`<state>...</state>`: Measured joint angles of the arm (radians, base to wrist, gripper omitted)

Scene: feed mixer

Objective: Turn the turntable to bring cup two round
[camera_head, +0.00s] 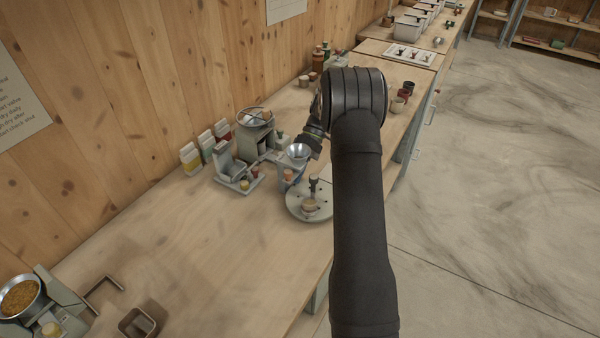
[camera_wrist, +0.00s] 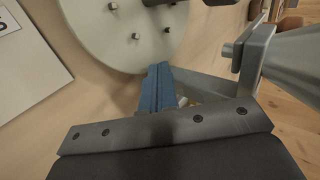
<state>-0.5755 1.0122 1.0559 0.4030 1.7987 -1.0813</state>
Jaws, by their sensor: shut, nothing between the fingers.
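No cup number is readable.
A metal funnel (camera_head: 298,151) stands close to my gripper, beside a grey machine (camera_head: 255,138). Its bracket also shows right of the fingers in the wrist view (camera_wrist: 256,50). Small cartons (camera_head: 190,158) line the wall. The bench (camera_head: 200,240) left of the turntable is clear.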

